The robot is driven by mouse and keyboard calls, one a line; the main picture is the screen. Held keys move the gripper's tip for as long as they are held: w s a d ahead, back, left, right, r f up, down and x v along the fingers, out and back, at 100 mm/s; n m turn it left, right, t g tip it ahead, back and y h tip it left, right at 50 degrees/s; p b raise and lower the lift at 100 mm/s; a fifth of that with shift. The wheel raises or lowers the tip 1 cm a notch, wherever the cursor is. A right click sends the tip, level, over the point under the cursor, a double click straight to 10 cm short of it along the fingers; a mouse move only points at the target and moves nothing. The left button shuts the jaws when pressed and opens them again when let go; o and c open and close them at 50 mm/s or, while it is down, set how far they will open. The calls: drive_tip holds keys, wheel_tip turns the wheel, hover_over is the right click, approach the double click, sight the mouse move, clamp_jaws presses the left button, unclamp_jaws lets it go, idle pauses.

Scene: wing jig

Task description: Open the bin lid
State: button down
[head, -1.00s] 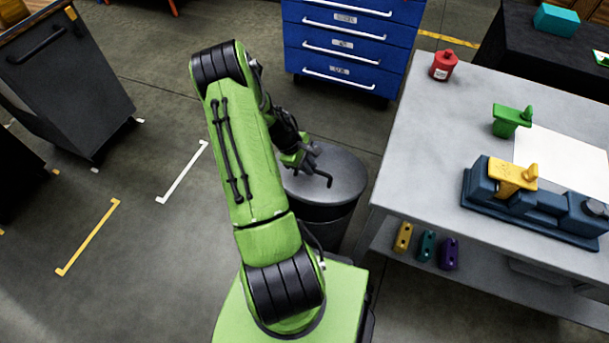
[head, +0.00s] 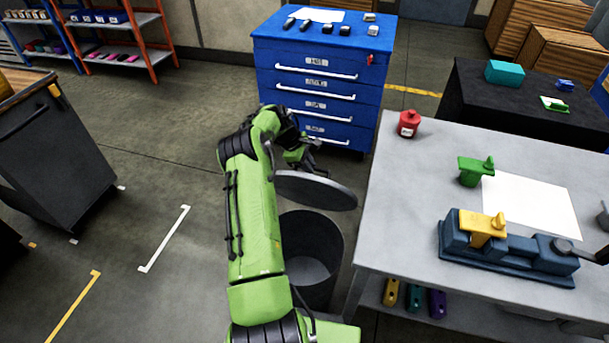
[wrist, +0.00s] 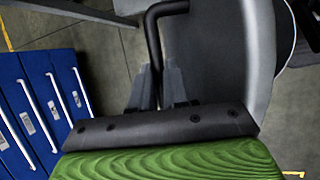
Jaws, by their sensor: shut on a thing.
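The bin (head: 313,248) is a dark round can on the floor beside the grey workbench, its mouth uncovered and its inside in view. The round grey bin lid (head: 316,190) is held above and behind the bin's mouth, apart from it and slightly tilted. My gripper (head: 303,158) is at the lid's upper side, near its far edge. In the wrist view my gripper (wrist: 163,100) is shut on the black bent lid handle (wrist: 153,42), with the grey lid (wrist: 215,50) close beyond it. The exact grip on the handle is partly hidden.
A blue drawer cabinet (head: 318,75) stands behind my gripper. Open floor (head: 160,190) lies to the left.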

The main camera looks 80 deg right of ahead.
drive_tip(key=shift+d+f, duration=0.25)
drive_tip(key=shift+d, duration=1.05)
drive_tip(key=c, duration=1.4)
unclamp_jaws()
drive_tip(key=shift+o, duration=1.4)
drive_tip(key=shift+d, duration=0.2)
drive_tip(key=p+v, duration=0.4)
drive_tip(key=v, duration=1.2)
